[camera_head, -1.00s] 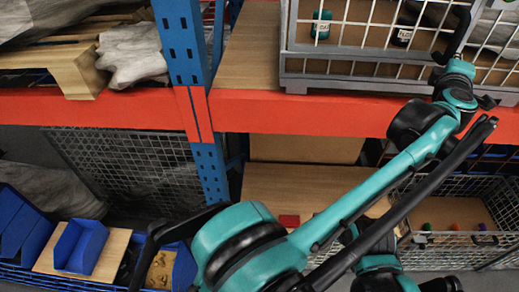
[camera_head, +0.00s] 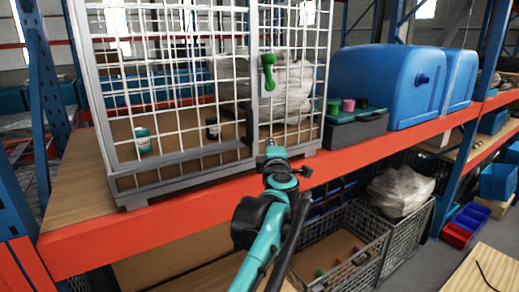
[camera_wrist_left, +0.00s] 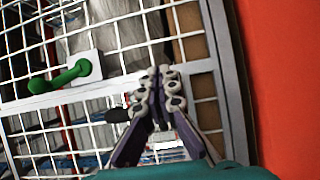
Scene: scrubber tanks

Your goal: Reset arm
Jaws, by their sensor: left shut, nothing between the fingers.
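My left arm rises from the bottom of the head view. Its gripper (camera_head: 271,146) is small there and is in front of the lower frame of a wire cage (camera_head: 185,168). In the left wrist view the gripper (camera_wrist_left: 160,74) has its fingers together with nothing between them. The wire cage (camera_wrist_left: 105,100) is behind the fingers. A green handle (camera_head: 268,72) on the cage front is above the gripper in the head view. The handle (camera_wrist_left: 60,78) is left of the fingertips in the wrist view, apart from them. My right gripper is not in view.
The cage stands on a shelf with an orange-red beam (camera_head: 90,240). Inside are a teal bottle (camera_head: 142,140) and a dark bottle (camera_head: 212,128). A blue tank (camera_head: 392,85) stands to the right. A wire basket (camera_head: 345,255) is below the beam.

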